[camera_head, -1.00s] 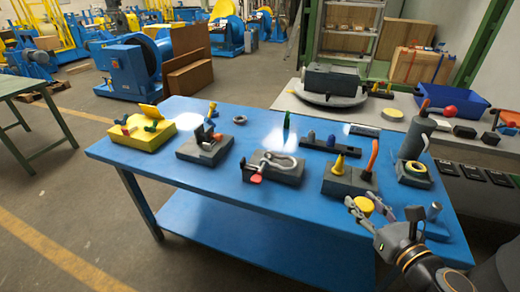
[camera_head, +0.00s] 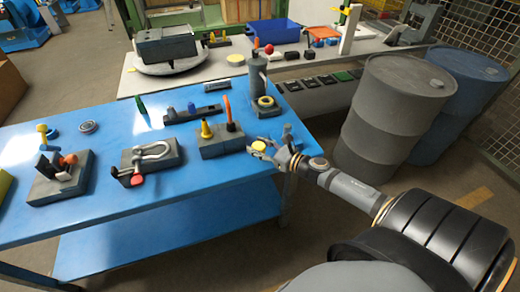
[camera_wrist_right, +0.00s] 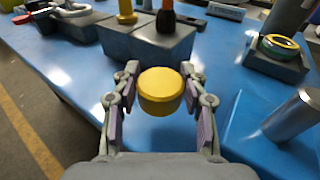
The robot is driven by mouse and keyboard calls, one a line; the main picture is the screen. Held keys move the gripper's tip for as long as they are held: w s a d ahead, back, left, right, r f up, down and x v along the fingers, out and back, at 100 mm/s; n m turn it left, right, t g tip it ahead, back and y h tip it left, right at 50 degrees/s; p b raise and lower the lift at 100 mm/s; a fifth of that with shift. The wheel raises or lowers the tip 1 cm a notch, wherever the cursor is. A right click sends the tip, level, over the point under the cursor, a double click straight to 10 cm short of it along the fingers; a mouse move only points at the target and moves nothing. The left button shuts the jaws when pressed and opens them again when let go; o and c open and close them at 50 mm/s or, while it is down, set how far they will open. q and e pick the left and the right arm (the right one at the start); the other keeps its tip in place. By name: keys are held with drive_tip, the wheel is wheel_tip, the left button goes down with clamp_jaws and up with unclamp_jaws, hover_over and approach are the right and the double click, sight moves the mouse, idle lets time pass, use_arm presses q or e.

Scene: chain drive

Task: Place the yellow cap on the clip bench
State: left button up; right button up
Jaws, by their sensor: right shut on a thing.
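The yellow cap (camera_head: 259,145) is a short round disc. It sits between the fingertips of my right gripper (camera_head: 263,151), which is shut on it by the near right edge of the blue table. In the right wrist view the cap (camera_wrist_right: 161,90) shows between the two fingers of the gripper (camera_wrist_right: 160,95). Beyond it stands a dark block (camera_head: 222,145) with a yellow cone and an orange-red upright piece. I cannot tell which of the dark fixtures is the clip bench; one dark block (camera_head: 150,163) carries a metal shackle. My left gripper is out of view.
A dark rack (camera_head: 193,114) holds small pegs. Grey and blue barrels (camera_head: 390,115) stand beyond the table's right end.

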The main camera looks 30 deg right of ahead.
drive_tip(key=shift+w+d+f, duration=0.15)
drive_tip(key=shift+d+f, duration=0.1)
drive_tip(key=shift+f, duration=0.15)
drive_tip(key=f, duration=0.3)
drive_tip(key=shift+w+d, duration=0.1)
drive_tip(key=shift+d, duration=0.15)
drive_tip(key=shift+f, duration=0.25)
drive_tip(key=shift+f, duration=0.1)
drive_tip(key=shift+f, duration=0.15)
drive_tip(key=o, duration=1.1)
